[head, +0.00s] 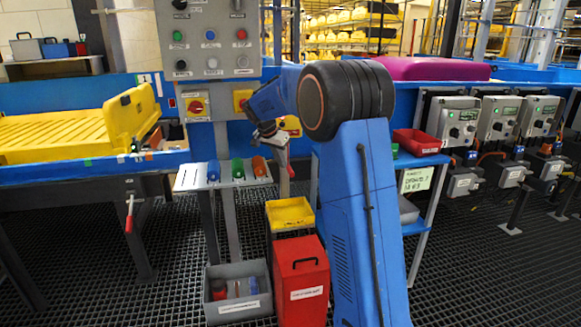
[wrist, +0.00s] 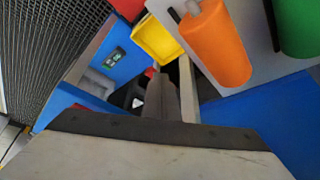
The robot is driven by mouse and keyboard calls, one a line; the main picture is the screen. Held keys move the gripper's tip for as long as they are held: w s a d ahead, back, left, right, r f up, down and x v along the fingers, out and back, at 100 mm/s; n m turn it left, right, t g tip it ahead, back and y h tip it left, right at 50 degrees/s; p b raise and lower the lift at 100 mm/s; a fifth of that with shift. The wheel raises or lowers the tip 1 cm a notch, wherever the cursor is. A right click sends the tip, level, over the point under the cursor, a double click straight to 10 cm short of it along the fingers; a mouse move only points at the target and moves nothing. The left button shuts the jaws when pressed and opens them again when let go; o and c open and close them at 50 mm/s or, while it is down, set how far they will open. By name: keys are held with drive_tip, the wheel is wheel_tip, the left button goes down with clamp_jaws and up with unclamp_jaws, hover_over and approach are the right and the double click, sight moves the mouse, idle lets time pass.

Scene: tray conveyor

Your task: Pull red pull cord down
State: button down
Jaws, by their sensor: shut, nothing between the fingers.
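A red handle (head: 129,220) hangs below the yellow conveyor's front edge, at the left of the head view. It may be the pull cord's grip; I cannot make out a cord for certain. It does not show in the wrist view. My gripper (head: 282,152) is well to its right, in front of the control post and above the small bins. Its jaws (wrist: 165,98) are shut and empty in the wrist view. My gripper is apart from the red handle.
A shelf with blue, green (head: 238,168) and orange (wrist: 217,45) cylinders stands near my gripper. Below are a yellow bin (head: 290,225), a red box (head: 302,295) and a grey bin (head: 213,309). A button panel (head: 211,50) stands behind. The grating floor at left looks clear.

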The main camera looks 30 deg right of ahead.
drive_tip(key=v, duration=1.4)
drive_tip(key=shift+r, duration=0.45)
drive_tip(key=shift+a, duration=0.1)
drive_tip(key=s+a+f+n+t+y, duration=0.1)
drive_tip(key=s+a+n, duration=0.3)
drive_tip(key=s, duration=0.9)
drive_tip(key=s+a+f+n+y, duration=0.2)
drive_tip(key=s+a+n, duration=0.1)
drive_tip(key=s, duration=1)
drive_tip(key=s+a+f+n+y, duration=0.1)
drive_tip(key=s+a+f+n, duration=0.1)
drive_tip(key=s+f, duration=0.5)
drive_tip(key=s+a+f+n+t, duration=0.1)
drive_tip(key=s+a+f+n, duration=0.2)
drive_tip(key=s+f, duration=0.4)
drive_tip(key=s+n, duration=0.1)
drive_tip(key=s, duration=0.7)
drive_tip(key=shift+a+t+y, duration=0.15)
drive_tip(key=shift+t+y, duration=0.15)
drive_tip(key=shift+y, duration=0.1)
